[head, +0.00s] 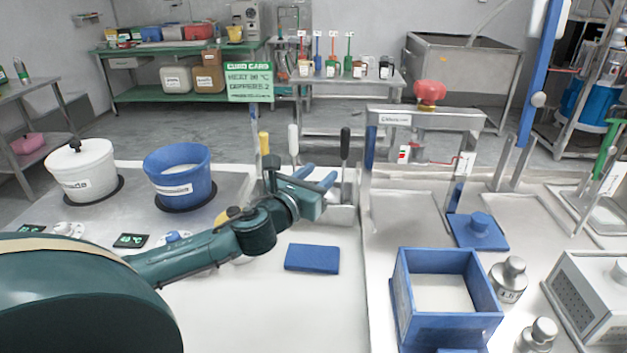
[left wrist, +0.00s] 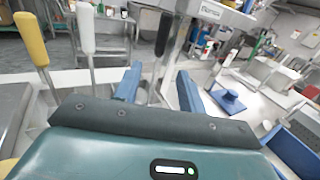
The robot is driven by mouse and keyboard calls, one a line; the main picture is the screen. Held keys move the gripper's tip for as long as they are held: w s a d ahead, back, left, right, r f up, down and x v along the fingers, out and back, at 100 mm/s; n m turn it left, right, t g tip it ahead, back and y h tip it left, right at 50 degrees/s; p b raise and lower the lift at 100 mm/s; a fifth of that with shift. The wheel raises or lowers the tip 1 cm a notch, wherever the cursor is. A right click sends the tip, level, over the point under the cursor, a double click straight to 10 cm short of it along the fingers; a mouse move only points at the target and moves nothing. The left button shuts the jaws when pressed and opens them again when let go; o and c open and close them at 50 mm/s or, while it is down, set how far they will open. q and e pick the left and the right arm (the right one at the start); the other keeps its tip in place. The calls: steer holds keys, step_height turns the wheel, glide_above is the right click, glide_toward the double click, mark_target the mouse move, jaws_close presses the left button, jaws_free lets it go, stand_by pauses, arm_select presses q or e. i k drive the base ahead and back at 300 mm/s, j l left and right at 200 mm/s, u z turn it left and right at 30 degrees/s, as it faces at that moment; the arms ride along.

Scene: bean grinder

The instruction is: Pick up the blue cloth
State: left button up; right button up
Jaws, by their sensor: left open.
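The blue cloth (head: 312,258) lies flat and folded on the white worktop in the head view, in front of the tool holder. My left gripper (head: 326,183) is above and behind the cloth, apart from it. Its blue fingers are spread with nothing between them. In the left wrist view the open fingers (left wrist: 158,88) point toward the press frame, and the cloth does not show there. My right gripper is not in view.
A holder with yellow, white and black-handled tools (head: 345,145) stands close behind my left gripper. A blue pot (head: 180,170) and white pot (head: 85,170) stand left. The worktop around the cloth is clear.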

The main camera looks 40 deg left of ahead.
mark_target(316, 257)
steer(key=k+l, duration=0.1)
steer(key=k, duration=0.9)
